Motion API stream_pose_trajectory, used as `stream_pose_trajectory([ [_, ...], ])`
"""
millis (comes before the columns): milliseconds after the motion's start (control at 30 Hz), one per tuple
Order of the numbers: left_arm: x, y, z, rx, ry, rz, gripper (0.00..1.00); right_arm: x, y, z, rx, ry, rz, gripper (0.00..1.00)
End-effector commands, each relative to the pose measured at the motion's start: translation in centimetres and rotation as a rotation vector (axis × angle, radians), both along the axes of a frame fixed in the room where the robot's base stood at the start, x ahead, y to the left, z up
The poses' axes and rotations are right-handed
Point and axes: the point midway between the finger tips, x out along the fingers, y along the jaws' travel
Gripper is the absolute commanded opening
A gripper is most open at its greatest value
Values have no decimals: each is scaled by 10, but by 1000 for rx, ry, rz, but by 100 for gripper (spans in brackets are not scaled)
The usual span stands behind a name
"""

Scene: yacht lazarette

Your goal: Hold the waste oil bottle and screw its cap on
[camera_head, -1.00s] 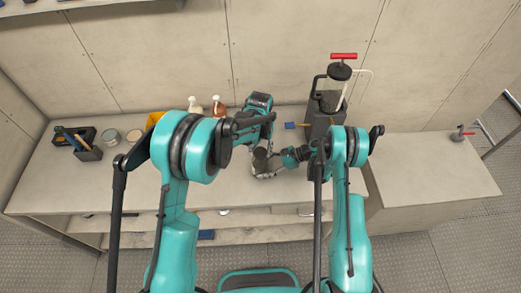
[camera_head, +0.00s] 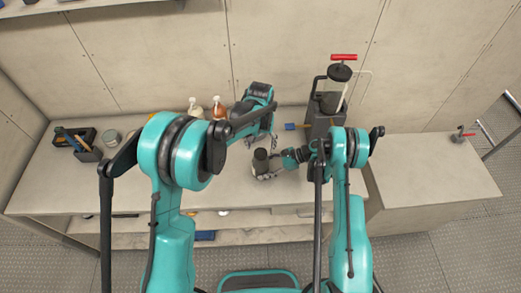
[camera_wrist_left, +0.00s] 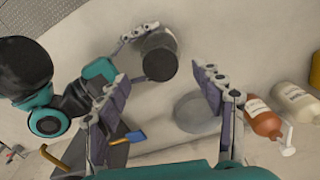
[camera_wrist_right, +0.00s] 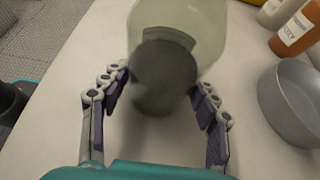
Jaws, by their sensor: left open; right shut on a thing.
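A dark round-topped cylinder (camera_head: 261,158), which I take for the waste oil bottle, stands upright over the bench. My right gripper (camera_head: 267,171) is shut around it. In the right wrist view its dark top (camera_wrist_right: 165,78) lies between the fingers, with a pale translucent shape behind; I cannot tell whether that belongs to the bottle. It also shows in the left wrist view (camera_wrist_left: 160,58). My left gripper (camera_wrist_left: 165,92) is open and empty, beside and above the bottle. I cannot make out a separate cap, or whether the dark top is one.
A grey round dish (camera_wrist_right: 282,108) sits on the bench close by. Orange (camera_wrist_left: 262,118) and white (camera_wrist_left: 297,103) bottles stand behind. A pump with a red handle (camera_head: 343,57) stands at back right. Cans and a tool box (camera_head: 72,137) are at far left. The front bench is clear.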

Motion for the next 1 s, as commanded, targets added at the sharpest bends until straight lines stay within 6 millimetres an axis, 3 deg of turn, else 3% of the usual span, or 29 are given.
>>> stream_pose_trajectory([
  [100, 0, 0, 28, 0, 0, 0, 67, 0, 0, 0, 0, 0, 0, 8],
  [333, 0, 0, 67, 0, 0, -1, 67, 0, 0, 0, 0, 0, 0, 8],
  [733, 0, 0, 79, 0, 0, -1, 67, 0, 0, 0, 0, 0, 0, 8],
  [767, 0, 0, 79, 0, 0, -1, 67, 0, 0, 0, 0, 0, 0, 63],
  [800, 0, 0, 79, 0, 0, -1, 67, 0, 0, 0, 0, 0, 0, 73],
  [867, 0, 0, 79, 0, 0, -1, 67, 0, 0, 0, 0, 0, 0, 84],
  [1000, 0, 0, 79, 0, 0, -1, 67, 0, 0, 0, 0, 0, 0, 84],
])
